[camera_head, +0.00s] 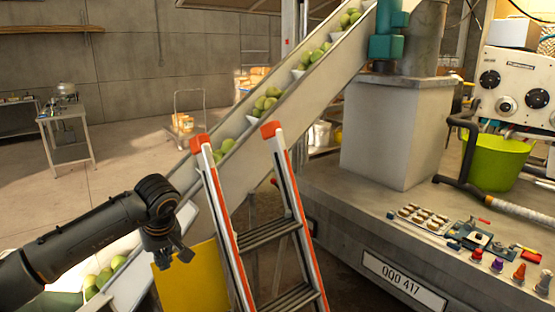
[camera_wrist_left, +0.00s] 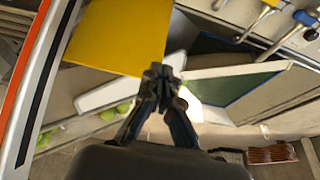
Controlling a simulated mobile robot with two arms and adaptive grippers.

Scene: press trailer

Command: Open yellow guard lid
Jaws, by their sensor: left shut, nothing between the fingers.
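The yellow guard lid (camera_head: 190,282) is a flat panel low in the head view, left of the ladder and below my left gripper. In the left wrist view the yellow lid (camera_wrist_left: 118,36) fills the upper left, with its lower edge close to the fingertips. My left gripper (camera_head: 175,258) is shut and empty, near the lid's upper edge; its fingers meet in the left wrist view (camera_wrist_left: 158,76). I cannot tell whether they touch the lid. My right gripper is not in view.
An orange and grey stepladder (camera_head: 290,205) stands right beside the lid. A sloping conveyor (camera_head: 237,124) carries green fruit behind it. The trailer bed (camera_head: 365,205) holds small tools and a green bucket (camera_head: 497,160). Open floor lies at the left.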

